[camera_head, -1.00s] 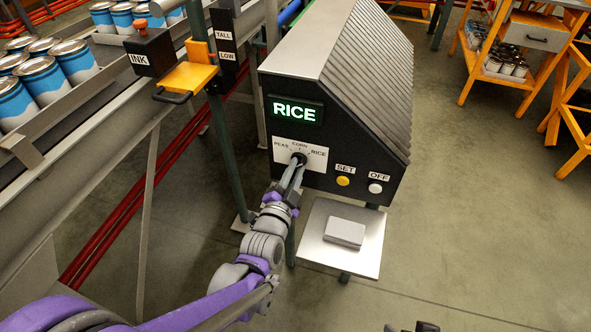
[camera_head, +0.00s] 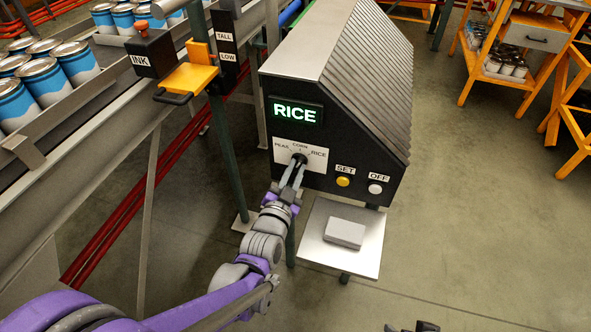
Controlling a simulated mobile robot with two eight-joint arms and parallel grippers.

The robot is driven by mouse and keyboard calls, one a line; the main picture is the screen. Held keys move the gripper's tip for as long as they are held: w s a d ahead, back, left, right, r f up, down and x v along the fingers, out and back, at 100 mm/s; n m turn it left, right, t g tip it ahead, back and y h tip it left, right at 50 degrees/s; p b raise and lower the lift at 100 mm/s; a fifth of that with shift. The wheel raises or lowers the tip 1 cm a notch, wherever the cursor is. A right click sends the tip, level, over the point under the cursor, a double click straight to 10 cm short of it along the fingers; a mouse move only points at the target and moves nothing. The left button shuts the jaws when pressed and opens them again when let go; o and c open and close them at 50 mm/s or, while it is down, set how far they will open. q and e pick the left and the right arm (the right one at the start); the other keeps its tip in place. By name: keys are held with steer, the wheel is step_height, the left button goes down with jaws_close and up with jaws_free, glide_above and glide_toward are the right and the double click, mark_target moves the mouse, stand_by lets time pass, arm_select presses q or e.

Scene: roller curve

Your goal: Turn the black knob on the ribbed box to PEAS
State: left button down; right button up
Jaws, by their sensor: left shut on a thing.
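The ribbed box (camera_head: 335,70) stands at the centre, with a lit green display (camera_head: 295,112) reading RICE. Below it is a white dial plate (camera_head: 284,153) marked PEAS, CORN and RICE. The black knob (camera_head: 299,160) sits at the middle of this plate, mostly covered by my fingertips, so I cannot tell its pointing direction. My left gripper (camera_head: 297,165) reaches up from below and is shut on the knob. Dark tips at the bottom edge look like part of my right gripper (camera_head: 412,327); most of it is out of frame.
A yellow SET button (camera_head: 343,181) and a white OFF button (camera_head: 375,188) are right of the dial. A shelf (camera_head: 325,258) with a grey block (camera_head: 344,233) sits below. A conveyor with cans (camera_head: 42,88) and an INK post (camera_head: 151,53) are at left.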

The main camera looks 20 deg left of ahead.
arm_select(q)
steer(key=n, duration=0.3)
steer(key=shift+a+n, duration=0.1)
steer(key=shift+n, duration=0.3)
steer(key=n, duration=0.3)
steer(key=shift+a+n, duration=0.1)
steer(key=shift+n, duration=0.2)
steer(key=n, duration=0.6)
steer(key=shift+a+f, duration=0.1)
steer(key=shift+n, duration=0.3)
steer(key=c, duration=0.8)
jaws_free()
steer(key=s+p, duration=0.1)
steer(key=s, duration=1)
steer(key=shift+a, duration=0.2)
steer(key=shift+w, duration=0.1)
